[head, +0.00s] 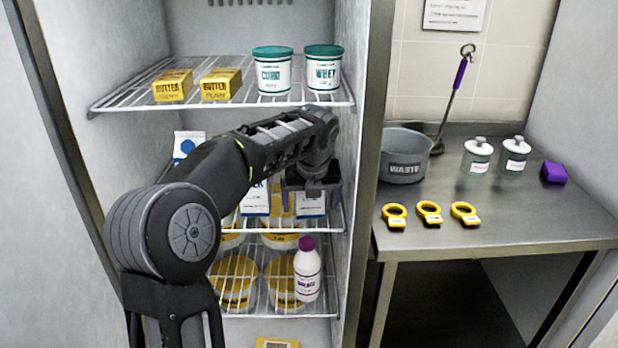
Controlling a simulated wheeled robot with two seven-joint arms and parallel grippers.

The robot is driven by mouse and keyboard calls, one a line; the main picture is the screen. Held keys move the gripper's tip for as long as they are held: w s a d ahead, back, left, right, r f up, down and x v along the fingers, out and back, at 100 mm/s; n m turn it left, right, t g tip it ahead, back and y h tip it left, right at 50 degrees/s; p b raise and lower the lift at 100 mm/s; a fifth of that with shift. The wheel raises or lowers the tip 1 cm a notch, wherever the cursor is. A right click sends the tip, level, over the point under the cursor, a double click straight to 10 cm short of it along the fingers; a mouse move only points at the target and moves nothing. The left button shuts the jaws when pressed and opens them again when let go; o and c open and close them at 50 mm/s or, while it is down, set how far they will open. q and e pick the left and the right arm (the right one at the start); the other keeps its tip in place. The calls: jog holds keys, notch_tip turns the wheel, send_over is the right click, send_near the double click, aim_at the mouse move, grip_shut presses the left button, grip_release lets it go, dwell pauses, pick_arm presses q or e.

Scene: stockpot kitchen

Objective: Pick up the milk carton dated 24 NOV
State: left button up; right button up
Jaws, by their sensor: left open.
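Several white and blue milk cartons stand on the fridge's middle wire shelf. One carton (187,143) shows its top at the left, behind my arm. Another carton (256,199) is in the middle, and a third carton (310,206) is at the right. No date is legible on any of them, so I cannot tell which is 24 NOV. My left gripper (312,192) is open in front of the right carton and hides its upper part. I cannot tell whether they touch. My right gripper is not in view.
The upper shelf (130,97) holds two butter packs (196,85) and two green-lidded tubs (297,70). Yellow-lidded tubs and a purple-capped bottle (307,272) are below. The fridge's right wall (365,150) is close to my gripper. A steel counter (500,225) stands right.

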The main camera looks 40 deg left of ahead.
pick_arm(q)
grip_shut()
jog(key=shift+w+r, duration=0.1)
jog(key=shift+r, duration=0.05)
dwell(1.0)
